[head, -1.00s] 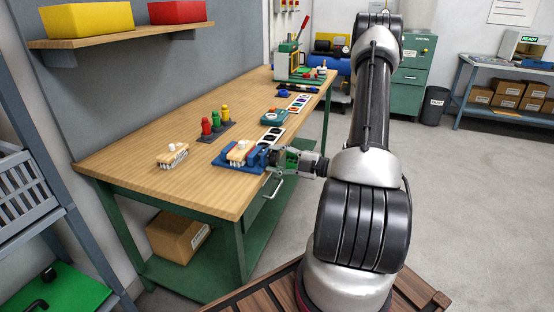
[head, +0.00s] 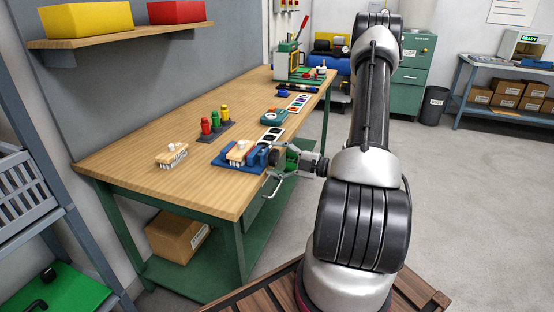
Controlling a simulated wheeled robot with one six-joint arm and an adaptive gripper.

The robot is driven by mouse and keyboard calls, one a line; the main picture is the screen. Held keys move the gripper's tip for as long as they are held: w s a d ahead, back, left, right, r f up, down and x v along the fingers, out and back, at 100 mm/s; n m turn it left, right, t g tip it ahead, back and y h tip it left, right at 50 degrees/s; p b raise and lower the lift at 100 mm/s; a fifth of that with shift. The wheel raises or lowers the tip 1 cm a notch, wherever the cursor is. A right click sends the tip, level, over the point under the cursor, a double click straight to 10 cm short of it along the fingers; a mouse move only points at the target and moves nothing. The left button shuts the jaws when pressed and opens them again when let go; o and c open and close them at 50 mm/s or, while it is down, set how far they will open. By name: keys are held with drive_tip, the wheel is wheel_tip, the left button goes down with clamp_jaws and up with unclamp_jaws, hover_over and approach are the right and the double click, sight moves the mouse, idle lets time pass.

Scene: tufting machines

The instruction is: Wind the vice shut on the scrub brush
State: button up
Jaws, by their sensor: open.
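The blue vice (head: 226,168) stands at the front edge of the wooden bench. A scrub brush (head: 239,152) with a pale wooden back sits between its jaws. I cannot tell how tightly the jaws meet it. My gripper (head: 274,160) is open at the right end of the vice, just off the bench edge. The vice's winding handle is hard to make out behind the fingers, and I cannot tell whether they touch it. A second scrub brush (head: 172,155) lies on the bench to the left, bristles down.
Red, green and yellow bottles (head: 213,122) stand in a dark holder behind the vice.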

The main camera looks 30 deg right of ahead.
drive_tip(key=v, duration=1.2)
idle(0.3)
